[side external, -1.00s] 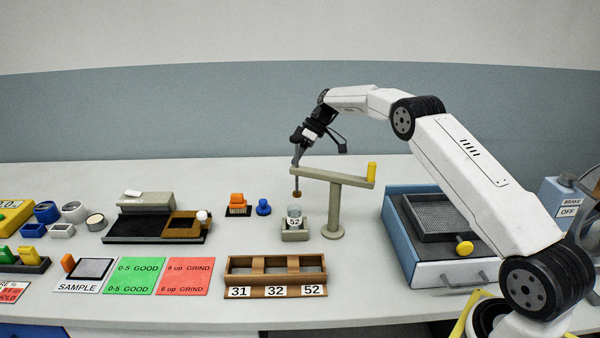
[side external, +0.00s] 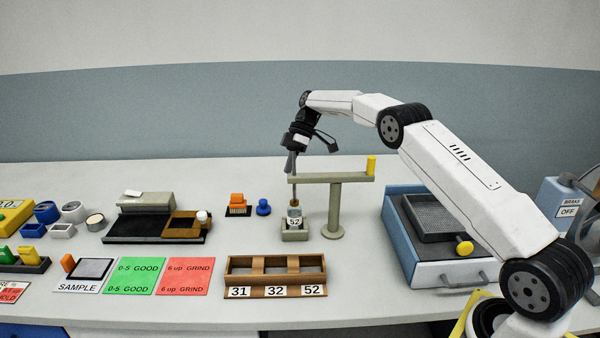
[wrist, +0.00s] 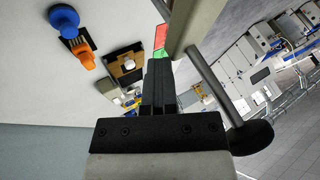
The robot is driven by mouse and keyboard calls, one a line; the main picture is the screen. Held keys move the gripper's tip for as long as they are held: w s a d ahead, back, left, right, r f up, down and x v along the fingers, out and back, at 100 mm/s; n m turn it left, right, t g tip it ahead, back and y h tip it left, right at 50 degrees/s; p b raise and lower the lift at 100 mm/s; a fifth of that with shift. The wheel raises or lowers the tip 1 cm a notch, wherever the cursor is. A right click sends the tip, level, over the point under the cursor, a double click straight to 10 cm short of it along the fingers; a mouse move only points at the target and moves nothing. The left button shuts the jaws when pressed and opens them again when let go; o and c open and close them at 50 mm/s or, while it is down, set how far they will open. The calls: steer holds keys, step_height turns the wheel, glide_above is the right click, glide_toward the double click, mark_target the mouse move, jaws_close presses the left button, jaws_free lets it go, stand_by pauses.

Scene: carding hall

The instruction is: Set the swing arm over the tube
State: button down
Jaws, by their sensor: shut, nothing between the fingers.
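The swing arm (side external: 325,178) is a beige bar on an upright post, with a yellow knob at its right end. Its left end lies above the glass tube (side external: 295,211) marked 52, which stands in a small beige holder (side external: 294,235). A short rod with a brown tip hangs from that end at the tube's mouth; I cannot tell whether it enters. My gripper (side external: 291,172) is shut and empty, pointing down at the bar's left end, apparently against its far side. In the wrist view, my fingers (wrist: 160,85) are together close beside the bar (wrist: 188,22).
A wooden rack (side external: 275,291) labelled 31, 32, 52 stands in front. Red (side external: 184,277) and green (side external: 133,276) cards lie to its left. A blue box with a tray (side external: 445,265) stands right of the post. An orange block (side external: 237,200) and blue knob (side external: 263,207) sit behind left.

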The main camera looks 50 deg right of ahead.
steer(key=s+a+r, duration=0.2)
steer(key=s+r, duration=1.1)
steer(key=shift+s+a, duration=0.15)
steer(key=shift+s, duration=0.25)
stand_by(1.1)
steer(key=s+a+f+m+t+h, duration=0.1)
steer(key=s+a+f+m+h, duration=0.2)
steer(key=s+f, duration=0.5)
steer(key=s+a+f+m+t+h, duration=0.2)
steer(key=s+a+f+m+h, duration=0.2)
steer(key=s+a+f+m, duration=0.2)
step_height(320, 180, down, 2)
steer(key=s+m, duration=0.1)
steer(key=s, duration=0.1)
steer(key=shift+s+f+m+t, duration=0.15)
steer(key=shift+s+m+t, duration=0.15)
steer(key=shift+s, duration=0.05)
